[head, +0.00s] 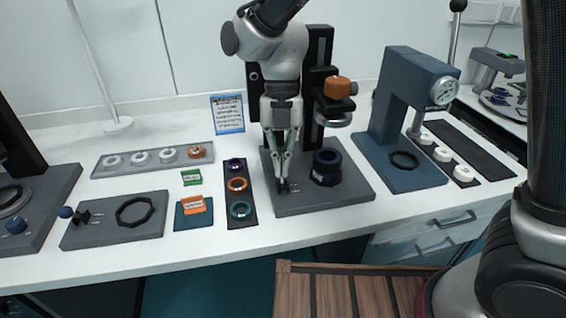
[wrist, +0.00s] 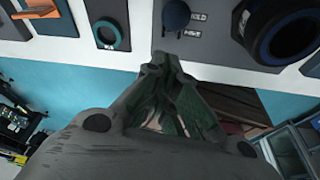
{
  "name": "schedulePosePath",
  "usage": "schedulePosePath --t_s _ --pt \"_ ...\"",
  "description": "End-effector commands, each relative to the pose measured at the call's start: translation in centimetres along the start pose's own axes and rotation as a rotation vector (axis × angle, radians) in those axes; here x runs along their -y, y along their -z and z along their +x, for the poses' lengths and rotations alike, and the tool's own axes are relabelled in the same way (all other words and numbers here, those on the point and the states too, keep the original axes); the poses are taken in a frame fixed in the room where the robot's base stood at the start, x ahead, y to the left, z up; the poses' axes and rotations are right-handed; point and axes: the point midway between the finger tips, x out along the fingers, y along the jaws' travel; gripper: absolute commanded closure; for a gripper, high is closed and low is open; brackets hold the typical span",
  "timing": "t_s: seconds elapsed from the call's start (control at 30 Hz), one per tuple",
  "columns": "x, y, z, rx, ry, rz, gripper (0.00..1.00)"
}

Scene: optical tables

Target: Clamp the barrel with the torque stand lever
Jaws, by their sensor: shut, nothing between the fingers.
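A dark blue barrel (head: 327,166) stands upright on the grey base (head: 340,197) of a tall dark stand. It also shows at the upper right of the wrist view (wrist: 288,36). A round dark blue knob (wrist: 176,14), which looks like the lever's end, is at the top of the wrist view beside small labels on the base; one seems to read HOLD. My gripper (head: 283,188) points down over the left front of the base, left of the barrel. In the wrist view its fingers (wrist: 162,66) are shut and empty, just below the knob. I cannot tell whether they touch it.
A dark strip with several rings (head: 238,185) lies left of the base. A blue press (head: 404,120) stands to the right. A grey plate with a black ring-shaped outline (head: 136,211) lies at left. The stand's orange knob (head: 337,88) overhangs above the barrel.

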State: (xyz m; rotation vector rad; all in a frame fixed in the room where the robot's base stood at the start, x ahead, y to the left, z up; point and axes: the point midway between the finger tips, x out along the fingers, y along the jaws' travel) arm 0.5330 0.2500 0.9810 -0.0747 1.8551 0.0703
Motion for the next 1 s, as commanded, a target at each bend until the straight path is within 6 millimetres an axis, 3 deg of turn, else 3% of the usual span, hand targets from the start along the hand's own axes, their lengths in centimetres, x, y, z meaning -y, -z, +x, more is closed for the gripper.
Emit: schedulePosePath --t_s 0.67,0.77,1.0 --pt "0.0 0.3 -1.7 0.002 -0.002 0.000 1.00" --pt "0.0 0.3 -2.8 0.002 -0.003 0.001 1.00" --pt "-0.1 0.3 -7.9 0.003 -0.003 0.000 1.00"
